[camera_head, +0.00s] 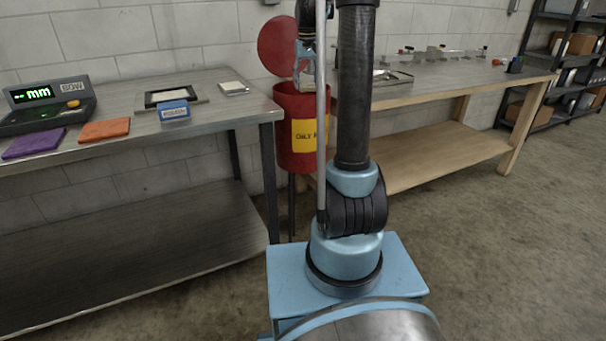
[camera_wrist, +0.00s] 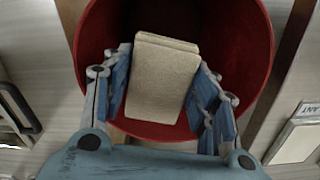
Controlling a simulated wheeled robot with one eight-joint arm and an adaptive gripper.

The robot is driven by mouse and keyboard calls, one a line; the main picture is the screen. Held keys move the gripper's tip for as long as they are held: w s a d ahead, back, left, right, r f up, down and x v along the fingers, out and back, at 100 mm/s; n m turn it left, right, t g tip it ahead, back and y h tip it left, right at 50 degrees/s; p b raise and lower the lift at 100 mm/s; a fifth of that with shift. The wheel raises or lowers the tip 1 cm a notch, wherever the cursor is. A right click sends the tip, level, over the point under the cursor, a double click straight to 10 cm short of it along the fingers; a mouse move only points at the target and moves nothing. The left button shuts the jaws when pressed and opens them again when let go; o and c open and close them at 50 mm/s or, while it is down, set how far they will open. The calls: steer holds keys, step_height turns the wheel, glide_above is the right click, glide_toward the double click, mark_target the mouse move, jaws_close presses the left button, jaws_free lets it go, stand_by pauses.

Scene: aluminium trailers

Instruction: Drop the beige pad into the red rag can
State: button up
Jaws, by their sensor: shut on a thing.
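The beige pad (camera_wrist: 162,78) is between the two blue-padded fingers of my gripper (camera_wrist: 160,95), which is shut on it. In the wrist view the pad is over the open mouth of the red rag can (camera_wrist: 262,45). The red can also shows in the head view (camera_head: 290,108), standing between the two tables with its round lid (camera_head: 277,45) raised and a yellow label on its front. My gripper (camera_head: 306,75) is at the can's mouth in the head view, partly hidden by my arm. The pad cannot be made out there.
The metal table (camera_head: 225,108) at left holds a purple pad (camera_head: 33,143), an orange pad (camera_head: 104,129), a digital readout (camera_head: 45,104), a blue-labelled block (camera_head: 174,111) and a framed tray. A wooden bench (camera_head: 455,85) stands right of the can. Open floor lies at right.

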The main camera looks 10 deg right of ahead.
steer(key=o, duration=1.1)
steer(key=shift+r, duration=0.15)
step_height(320, 180, up, 12)
steer(key=shift+f, duration=0.15)
